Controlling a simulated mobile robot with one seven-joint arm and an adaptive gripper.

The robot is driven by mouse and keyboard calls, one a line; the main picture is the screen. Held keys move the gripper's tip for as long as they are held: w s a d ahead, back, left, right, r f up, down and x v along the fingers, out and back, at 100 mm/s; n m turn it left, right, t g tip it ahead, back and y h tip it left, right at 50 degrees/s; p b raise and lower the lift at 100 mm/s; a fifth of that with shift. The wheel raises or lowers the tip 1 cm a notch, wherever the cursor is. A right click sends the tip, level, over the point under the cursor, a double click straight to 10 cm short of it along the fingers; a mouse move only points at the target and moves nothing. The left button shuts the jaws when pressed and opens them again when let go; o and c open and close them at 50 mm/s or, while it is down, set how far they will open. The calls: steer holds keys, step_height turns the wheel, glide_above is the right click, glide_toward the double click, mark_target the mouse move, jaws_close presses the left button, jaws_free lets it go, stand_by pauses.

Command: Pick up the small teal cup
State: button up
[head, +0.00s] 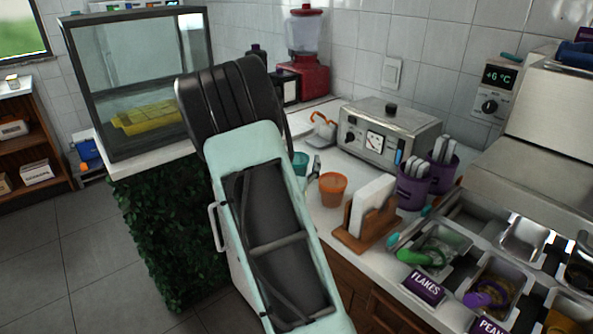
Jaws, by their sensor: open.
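The small teal cup (300,161) stands on the white counter, just right of my mint-green arm link. The arm hides its left part. A small grey piece that looks like a fingertip of my gripper (315,166) shows close to the cup's right side. The rest of the gripper is hidden behind my arm. I cannot tell whether the fingertip touches the cup. I see nothing held.
An orange cup (333,189) stands just right, with a wooden napkin holder (367,230) in front. A metal appliance (390,133) and purple cutlery cups (412,187) are behind. Topping trays (440,245) fill the right; a glass case (140,80) stands left.

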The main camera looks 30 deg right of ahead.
steer(key=c, duration=0.9)
steer(key=shift+r, duration=0.15)
steer(key=shift+c, duration=0.2)
